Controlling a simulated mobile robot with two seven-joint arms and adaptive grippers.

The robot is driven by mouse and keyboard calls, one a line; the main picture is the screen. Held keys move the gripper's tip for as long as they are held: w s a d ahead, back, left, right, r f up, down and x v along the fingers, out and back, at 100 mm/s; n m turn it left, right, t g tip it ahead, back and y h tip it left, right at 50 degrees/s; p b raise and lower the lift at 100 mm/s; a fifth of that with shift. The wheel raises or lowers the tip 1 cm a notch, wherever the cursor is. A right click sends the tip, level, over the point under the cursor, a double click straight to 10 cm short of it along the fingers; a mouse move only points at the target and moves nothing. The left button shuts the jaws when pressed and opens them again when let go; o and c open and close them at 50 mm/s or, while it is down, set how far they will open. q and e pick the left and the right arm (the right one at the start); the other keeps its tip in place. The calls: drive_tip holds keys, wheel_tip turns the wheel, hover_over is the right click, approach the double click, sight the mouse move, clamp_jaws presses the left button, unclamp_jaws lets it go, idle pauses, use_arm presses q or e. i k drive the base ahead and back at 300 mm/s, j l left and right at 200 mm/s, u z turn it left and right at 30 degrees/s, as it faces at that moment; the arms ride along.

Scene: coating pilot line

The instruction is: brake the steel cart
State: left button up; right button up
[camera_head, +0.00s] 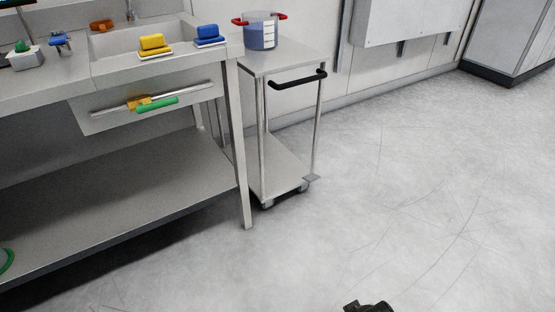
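The steel cart (286,60) stands at the right end of the sink bench, close against the bench leg. It has a flat top, a lower shelf (275,165), a black push handle (299,79) on its right side and small casters (267,203). A small grey plate like a pedal (311,178) sticks out low at its right corner; I cannot tell its setting. A dark piece of what looks like my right gripper (369,307) shows at the bottom edge, well apart from the cart. Its fingers cannot be made out. My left gripper is not in view.
A clear measuring vessel with red handles (260,34) and blue liquid stands on the cart's top. The steel bench (110,190) fills the left, with yellow (153,43) and blue (208,34) sponges on its edge. The floor right of the cart is clear.

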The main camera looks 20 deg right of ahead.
sight(311, 178)
drive_tip(key=z, duration=0.8)
drive_tip(key=l, duration=0.15)
drive_tip(key=i+u, duration=0.05)
